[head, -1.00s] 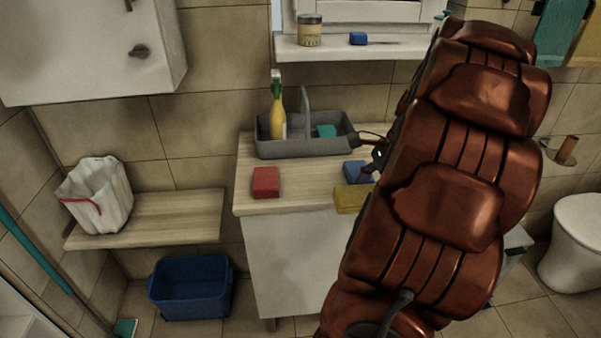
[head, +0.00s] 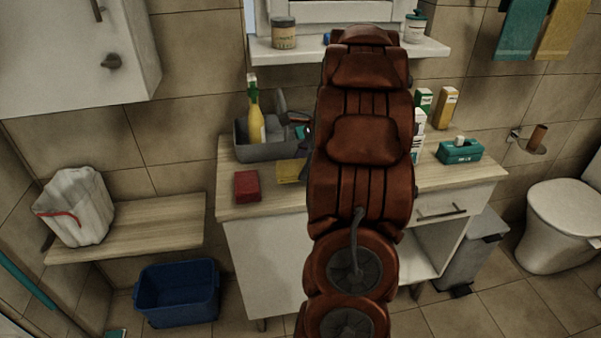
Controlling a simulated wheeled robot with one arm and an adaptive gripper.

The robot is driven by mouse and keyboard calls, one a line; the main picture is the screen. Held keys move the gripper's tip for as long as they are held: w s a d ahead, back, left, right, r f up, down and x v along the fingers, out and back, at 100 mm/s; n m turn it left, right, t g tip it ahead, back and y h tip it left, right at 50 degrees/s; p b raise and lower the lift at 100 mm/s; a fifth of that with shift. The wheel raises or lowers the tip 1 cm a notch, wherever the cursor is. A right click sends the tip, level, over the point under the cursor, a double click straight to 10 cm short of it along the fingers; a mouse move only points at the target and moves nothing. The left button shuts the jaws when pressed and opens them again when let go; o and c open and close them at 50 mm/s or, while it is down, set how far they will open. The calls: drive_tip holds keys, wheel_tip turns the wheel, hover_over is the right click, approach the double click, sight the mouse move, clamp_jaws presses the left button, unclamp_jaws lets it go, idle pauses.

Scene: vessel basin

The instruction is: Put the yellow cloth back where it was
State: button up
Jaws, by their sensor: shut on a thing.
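The yellow cloth (head: 290,172) looks like a small folded block. It shows just left of my arm, over the counter (head: 262,208) and right of a red block (head: 247,186). My gripper (head: 305,146) shows only as a dark sliver at the arm's left edge, above the cloth and beside the grey caddy (head: 262,152). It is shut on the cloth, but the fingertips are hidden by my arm. I cannot tell whether the cloth touches the counter.
The caddy holds a yellow bottle (head: 256,122). Several cartons and a teal tissue box (head: 460,151) stand on the counter's right side. A shelf (head: 270,52) with a jar (head: 284,32) is above. A teal towel (head: 520,30) and yellow towel (head: 564,28) hang at upper right.

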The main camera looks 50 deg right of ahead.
drive_tip(key=shift+w+d, duration=0.1)
drive_tip(key=shift+w, duration=0.3)
drive_tip(key=shift+f+p, duration=0.3)
drive_tip(key=shift+f, duration=1.5)
drive_tip(key=shift+f, duration=0.15)
drive_tip(key=o, duration=1.1)
drive_tip(key=b+v, duration=0.1)
drive_tip(key=v, duration=1.1)
drive_tip(key=shift+r, duration=0.2)
